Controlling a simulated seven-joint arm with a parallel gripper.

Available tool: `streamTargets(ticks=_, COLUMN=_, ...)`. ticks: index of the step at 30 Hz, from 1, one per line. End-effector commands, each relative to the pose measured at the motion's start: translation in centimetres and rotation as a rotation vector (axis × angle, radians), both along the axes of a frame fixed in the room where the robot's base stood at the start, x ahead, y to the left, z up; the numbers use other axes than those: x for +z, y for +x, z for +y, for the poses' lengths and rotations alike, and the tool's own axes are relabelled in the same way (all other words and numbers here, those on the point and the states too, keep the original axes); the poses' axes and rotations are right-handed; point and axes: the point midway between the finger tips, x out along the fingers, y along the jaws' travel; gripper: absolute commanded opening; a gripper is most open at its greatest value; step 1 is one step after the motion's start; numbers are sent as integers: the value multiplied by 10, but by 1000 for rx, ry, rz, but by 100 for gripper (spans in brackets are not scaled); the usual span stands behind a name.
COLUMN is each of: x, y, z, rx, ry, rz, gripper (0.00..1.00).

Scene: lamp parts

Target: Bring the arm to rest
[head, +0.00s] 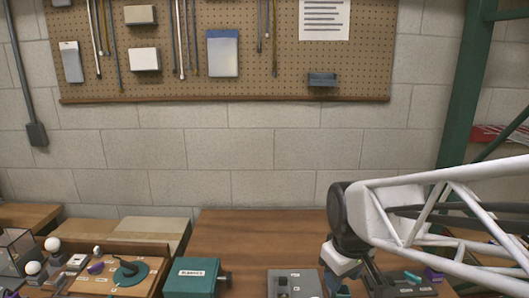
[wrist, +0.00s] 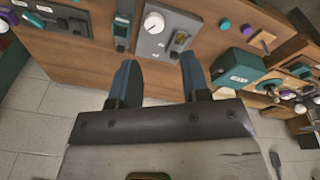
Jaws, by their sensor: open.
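My gripper (wrist: 158,66) is open in the wrist view, its two dark blue fingers apart with nothing between them. It hangs near the front edge of the wooden bench (wrist: 90,55), with floor tiles showing below. In the head view my arm comes in from the right and the gripper (head: 338,284) is low in the picture, partly hidden by the arm and the frame edge. A grey box with a dial (wrist: 165,30) sits on the bench just beyond the fingertips. It also shows in the head view (head: 294,284), left of my gripper.
A teal box (head: 192,277) stands left of the grey box. Further left is a wooden tray with a teal lamp base (head: 128,270) and white bulbs (head: 52,244). Small parts lie right of the arm. Bare bench (head: 260,228) lies behind; a pegboard (head: 270,60) hangs above.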

Motion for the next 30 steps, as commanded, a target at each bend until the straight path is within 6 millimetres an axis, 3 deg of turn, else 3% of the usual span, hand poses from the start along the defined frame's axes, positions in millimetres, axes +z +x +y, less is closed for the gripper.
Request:
streamTargets(ticks=9, x=15, y=-60, z=-18, rx=-282, ry=44, rz=-43, gripper=43)
streamTargets(ticks=15, x=19, y=-90, z=-25, rx=-428, ry=70, rz=-65, gripper=43)
streamTargets(ticks=21, x=19, y=-104, z=-28, rx=-499, ry=84, rz=-74, gripper=43)
streamTargets(ticks=30, x=19, y=-105, z=-28, rx=-508, ry=85, rz=-75, gripper=43)
